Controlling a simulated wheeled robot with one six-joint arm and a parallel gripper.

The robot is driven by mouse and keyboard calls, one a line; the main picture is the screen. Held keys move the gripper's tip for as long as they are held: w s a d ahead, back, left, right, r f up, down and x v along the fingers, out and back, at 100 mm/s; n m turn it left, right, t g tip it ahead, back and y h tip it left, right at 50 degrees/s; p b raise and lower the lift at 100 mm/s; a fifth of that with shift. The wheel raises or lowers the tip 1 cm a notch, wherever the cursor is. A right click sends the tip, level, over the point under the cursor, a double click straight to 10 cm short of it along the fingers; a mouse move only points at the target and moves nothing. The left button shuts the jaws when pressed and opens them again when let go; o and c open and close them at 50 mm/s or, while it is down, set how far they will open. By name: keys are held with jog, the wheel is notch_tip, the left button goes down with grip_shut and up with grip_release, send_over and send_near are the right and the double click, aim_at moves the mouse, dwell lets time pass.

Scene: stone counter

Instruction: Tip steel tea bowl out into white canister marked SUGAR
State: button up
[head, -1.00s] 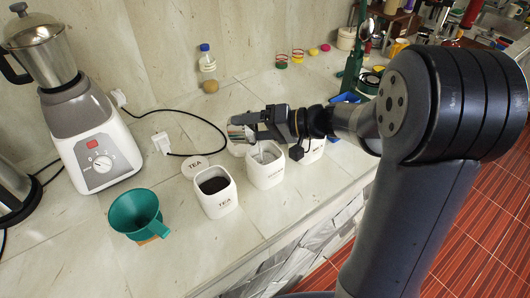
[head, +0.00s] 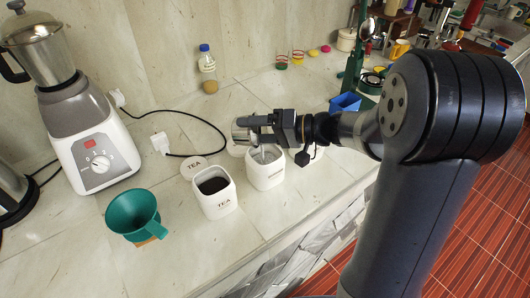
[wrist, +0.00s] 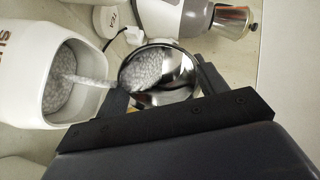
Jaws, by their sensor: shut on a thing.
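The steel tea bowl (head: 241,131) is held tilted above the white canister marked SUGAR (head: 265,178). My gripper (head: 262,128) is shut on the bowl's side. In the wrist view the steel bowl (wrist: 186,75) still holds white grains against its lower side. A thin stream of grains (wrist: 88,79) runs from its lip into the open canister (wrist: 24,50), whose lettering is only partly in view. White grains lie inside the canister. The bowl stays apart from the canister's rim.
A white TEA canister (head: 215,198) with dark contents stands to the left, its round lid (head: 195,167) behind it. A green funnel (head: 134,214) and a blender (head: 98,150) are further left. A blue container (head: 345,103) stands behind my arm.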

jog(key=shift+d+f, duration=0.15)
jog(key=shift+f, duration=0.05)
jog(key=shift+s+d+r+t+y+b, duration=0.15)
jog(key=shift+r+y+b, duration=0.4)
jog(key=shift+b, duration=0.6)
jog(key=shift+w+d+r+t+y+b, duration=0.1)
jog(key=shift+d+r+y+b, duration=0.15)
jog(key=shift+r+y+b, duration=0.65)
jog(key=shift+s+d+r+t+y+b, duration=0.1)
jog(key=shift+d+t+y+b, duration=0.2)
jog(key=shift+b, duration=1.1)
jog(key=shift+s+d+y+b, duration=0.1)
jog(key=shift+d+y+b, duration=0.15)
jog(key=shift+y+b, duration=1.2)
jog(key=shift+d+r+b, duration=0.1)
jog(key=shift+r+b, duration=0.2)
jog(key=shift+b, duration=0.85)
jog(key=h+p, duration=0.2)
jog(key=p, duration=0.2)
jog(key=a+f+h+p, duration=0.1)
jog(key=h+p, duration=0.1)
jog(key=p, duration=0.1)
jog(key=shift+a+f+g+p, duration=0.2)
jog(key=shift+f+g+p, duration=0.1)
jog(key=shift+g+p, duration=0.05)
jog(key=shift+p, duration=0.5)
